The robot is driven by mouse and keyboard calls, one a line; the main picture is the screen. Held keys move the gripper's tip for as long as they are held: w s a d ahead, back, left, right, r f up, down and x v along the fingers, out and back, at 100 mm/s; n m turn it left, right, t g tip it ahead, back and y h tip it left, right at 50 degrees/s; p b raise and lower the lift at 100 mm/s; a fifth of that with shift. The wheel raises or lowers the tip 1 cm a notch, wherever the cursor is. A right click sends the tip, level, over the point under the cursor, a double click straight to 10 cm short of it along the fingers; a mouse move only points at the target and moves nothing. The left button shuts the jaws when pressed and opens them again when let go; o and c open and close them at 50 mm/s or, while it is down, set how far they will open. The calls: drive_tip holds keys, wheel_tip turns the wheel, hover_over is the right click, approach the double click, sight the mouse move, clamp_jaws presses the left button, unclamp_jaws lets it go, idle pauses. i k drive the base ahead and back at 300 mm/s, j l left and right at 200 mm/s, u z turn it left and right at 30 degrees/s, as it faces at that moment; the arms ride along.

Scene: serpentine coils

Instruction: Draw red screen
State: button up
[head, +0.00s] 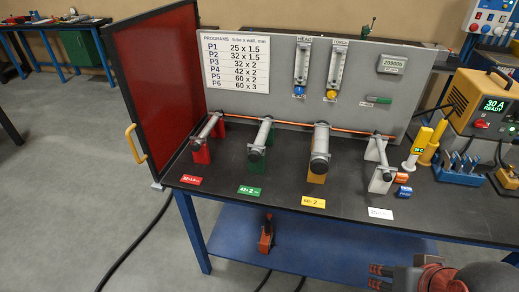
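The red screen (168,85) is a tall upright panel in a dark frame at the left end of the workbench. It stands at an angle to the grey back panel, beside the bench's left edge. Its yellow handle (136,143) is on the near vertical edge, low down. My gripper (380,277) is at the bottom edge of the head view, right of the middle, pointing left. Its two reddish fingers are apart with nothing seen between them. It is far to the right of the handle and touches nothing that I can see.
The workbench (240,190) carries several tubes on coloured stands. A program chart (236,63) and gauges are on the back panel (290,100). A yellow power unit (480,105) stands at the right. A red tool (266,235) is on the blue lower shelf. The floor (70,200) at left is clear except for a black cable.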

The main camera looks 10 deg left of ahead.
sight(154, 54)
drive_tip(key=u, duration=0.35)
drive_tip(key=i+l+u, duration=0.15)
drive_tip(key=l, duration=0.2)
drive_tip(key=u, duration=1.4)
drive_tip(key=i+l, duration=0.75)
drive_tip(key=i, duration=0.3)
